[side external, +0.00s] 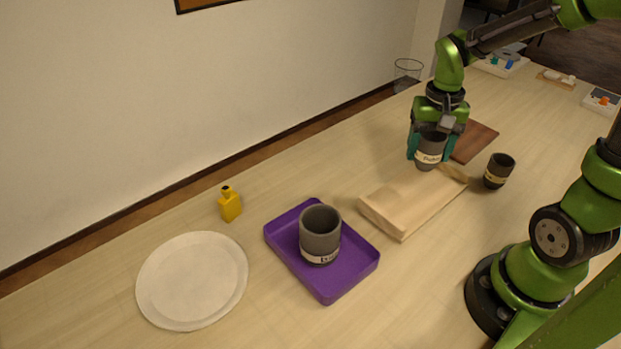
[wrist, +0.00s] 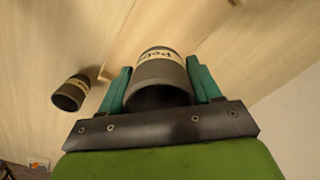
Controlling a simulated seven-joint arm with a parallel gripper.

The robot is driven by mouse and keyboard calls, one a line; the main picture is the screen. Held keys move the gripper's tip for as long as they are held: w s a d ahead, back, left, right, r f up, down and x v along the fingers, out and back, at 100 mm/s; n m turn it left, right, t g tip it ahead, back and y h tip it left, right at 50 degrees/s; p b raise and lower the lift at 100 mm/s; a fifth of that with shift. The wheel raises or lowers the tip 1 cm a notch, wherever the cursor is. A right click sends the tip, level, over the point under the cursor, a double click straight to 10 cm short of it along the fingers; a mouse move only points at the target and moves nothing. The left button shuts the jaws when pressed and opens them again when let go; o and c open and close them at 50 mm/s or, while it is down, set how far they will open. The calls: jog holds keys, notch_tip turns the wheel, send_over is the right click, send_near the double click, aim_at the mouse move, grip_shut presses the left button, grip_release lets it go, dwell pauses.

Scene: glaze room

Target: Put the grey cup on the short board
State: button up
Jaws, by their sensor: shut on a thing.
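My gripper (side external: 436,150) is shut on a grey cup (side external: 429,161) with a pale lettered band. In the wrist view the cup (wrist: 161,73) sits between the two teal fingers, its open mouth towards the camera. It is roughly upright over the far end of a pale tan, block-like piece (side external: 412,205); whether it touches that is unclear. A flat dark brown board (side external: 478,138) lies just behind and right of my gripper, partly hidden by it. I cannot tell for certain which is the short board. Another grey banded cup (side external: 320,232) stands in a purple tray (side external: 329,292).
A smaller dark cup (side external: 498,170) stands right of the tan piece and also shows in the wrist view (wrist: 70,93). A white plate (side external: 192,280) and yellow bottle (side external: 230,205) are at the left. A wire basket (side external: 407,73) stands behind. The table between tan piece and tray is clear.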

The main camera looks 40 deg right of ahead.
notch_tip(320, 180, down, 8)
jog(key=shift+r, duration=0.15)
dwell(0.4)
jog(key=o, duration=1.1)
jog(key=shift+o, duration=0.2)
notch_tip(320, 180, up, 12)
jog(key=shift+f, duration=0.25)
jog(key=s+a+r+n+t+y, duration=0.2)
jog(key=s+a+r+n+t, duration=0.2)
jog(key=a+r+t, duration=0.3)
jog(key=shift+s+a+r+n, duration=0.2)
jog(key=shift+a+r+n, duration=0.3)
jog(key=shift+a, duration=1.45)
